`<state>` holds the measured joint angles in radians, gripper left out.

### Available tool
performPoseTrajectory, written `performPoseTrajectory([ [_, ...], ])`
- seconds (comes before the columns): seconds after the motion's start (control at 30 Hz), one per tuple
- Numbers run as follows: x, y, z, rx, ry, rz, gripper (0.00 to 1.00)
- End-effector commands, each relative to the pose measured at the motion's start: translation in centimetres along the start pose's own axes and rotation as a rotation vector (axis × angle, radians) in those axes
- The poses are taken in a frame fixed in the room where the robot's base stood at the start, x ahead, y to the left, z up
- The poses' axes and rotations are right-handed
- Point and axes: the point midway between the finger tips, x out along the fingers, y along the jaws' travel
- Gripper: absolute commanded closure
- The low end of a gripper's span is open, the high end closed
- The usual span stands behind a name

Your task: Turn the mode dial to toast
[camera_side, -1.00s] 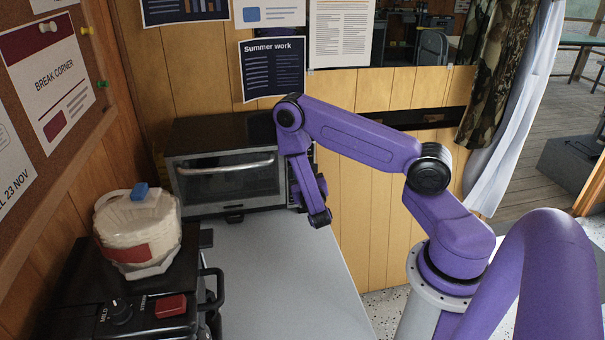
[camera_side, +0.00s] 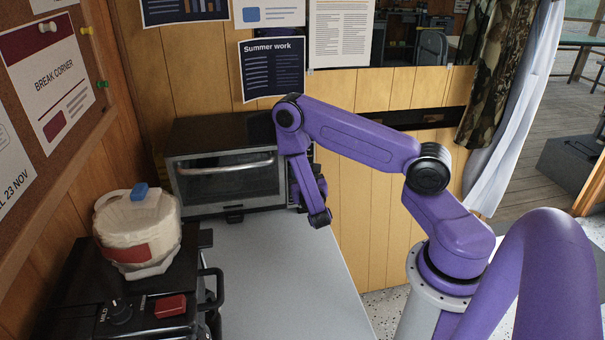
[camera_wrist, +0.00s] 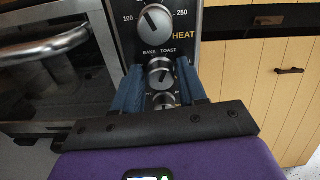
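The mode dial (camera_wrist: 160,72) is a small round silver knob on the oven's dark control panel, under the printed words BAKE and TOAST. Its exact pointer direction is too small to tell. My gripper (camera_wrist: 157,80) has its two blue fingers apart, one on each side of the mode dial in the wrist view, with gaps between them and the knob. I cannot tell how far the fingertips are from the panel. The toaster oven (camera_side: 228,180) stands against the back wall in the side view; my arm hides its control panel there.
A larger HEAT dial (camera_wrist: 155,20) sits above the mode dial, and another knob (camera_wrist: 165,100) sits below it, partly behind my gripper. The oven door handle (camera_wrist: 45,46) is to the left. The grey counter (camera_side: 285,275) is clear in front of the oven.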

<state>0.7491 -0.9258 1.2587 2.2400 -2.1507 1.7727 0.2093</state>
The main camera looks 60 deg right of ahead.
Motion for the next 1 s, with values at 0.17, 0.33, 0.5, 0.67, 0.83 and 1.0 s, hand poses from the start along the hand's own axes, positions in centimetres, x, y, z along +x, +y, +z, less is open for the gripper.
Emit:
performPoseTrajectory([
  [0.17,-0.5,0.1,-0.1,0.0,0.002,0.002,0.58],
  [0.33,-2.7,0.1,-0.1,-0.004,0.004,0.006,0.58],
  [0.5,-6.2,0.1,0.0,-0.007,0.0,0.008,0.58],
  [0.67,-9.3,0.2,0.0,-0.006,0.0,0.009,0.58],
  [0.83,-12.4,0.2,0.0,-0.005,0.0,0.01,0.58],
  [1.0,-14.9,0.1,0.1,-0.003,-0.003,0.009,0.58],
])
